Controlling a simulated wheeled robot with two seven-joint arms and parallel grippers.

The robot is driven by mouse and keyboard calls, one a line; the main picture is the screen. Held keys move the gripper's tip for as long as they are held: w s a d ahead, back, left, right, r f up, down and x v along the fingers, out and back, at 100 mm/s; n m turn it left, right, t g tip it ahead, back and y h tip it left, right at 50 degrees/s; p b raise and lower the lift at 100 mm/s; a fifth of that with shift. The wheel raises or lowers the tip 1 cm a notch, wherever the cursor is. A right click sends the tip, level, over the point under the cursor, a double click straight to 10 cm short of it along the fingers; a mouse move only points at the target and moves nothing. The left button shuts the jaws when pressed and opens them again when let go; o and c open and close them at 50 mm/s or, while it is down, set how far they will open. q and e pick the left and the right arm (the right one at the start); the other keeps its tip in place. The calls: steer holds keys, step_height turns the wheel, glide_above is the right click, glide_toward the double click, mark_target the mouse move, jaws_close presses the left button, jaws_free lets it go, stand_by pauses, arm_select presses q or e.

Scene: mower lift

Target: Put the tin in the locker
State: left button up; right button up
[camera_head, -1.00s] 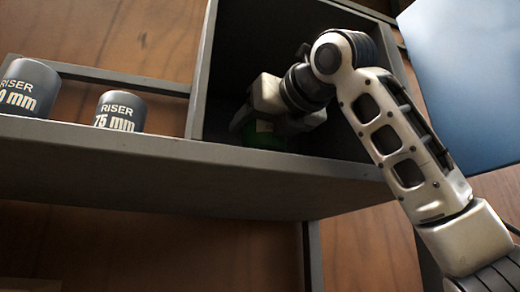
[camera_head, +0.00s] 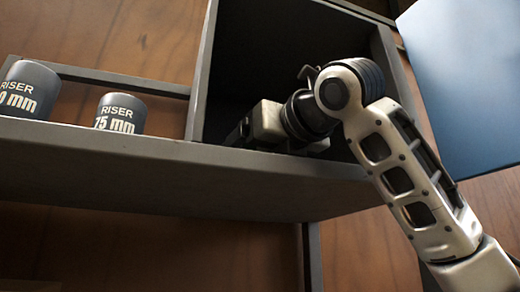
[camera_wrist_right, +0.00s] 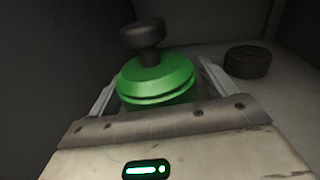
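The green tin (camera_wrist_right: 157,82), with a dark knob on its lid, sits between the fingers of my right gripper (camera_wrist_right: 160,90) in the right wrist view. The fingers lie close along both sides; I cannot tell whether they press on it. In the head view my right gripper (camera_head: 278,140) is low inside the grey open-fronted locker (camera_head: 205,75), just behind its front edge. The tin is hidden there behind the gripper and edge. Whether it rests on the locker floor is not clear. My left gripper is out of view.
A round dark object (camera_wrist_right: 248,62) stands to the right of the tin inside the locker. Two grey risers, one (camera_head: 28,90) at the far left and a 75 mm one (camera_head: 120,112), stand on the shelf (camera_head: 90,145). A blue panel (camera_head: 465,80) is at the upper right.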

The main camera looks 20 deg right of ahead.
steer(key=shift+r, duration=0.15)
arm_select(q)
steer(key=b, duration=0.1)
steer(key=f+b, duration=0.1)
steer(key=b, duration=0.1)
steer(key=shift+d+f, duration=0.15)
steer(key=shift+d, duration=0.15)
arm_select(e)
steer(key=v, duration=1.2)
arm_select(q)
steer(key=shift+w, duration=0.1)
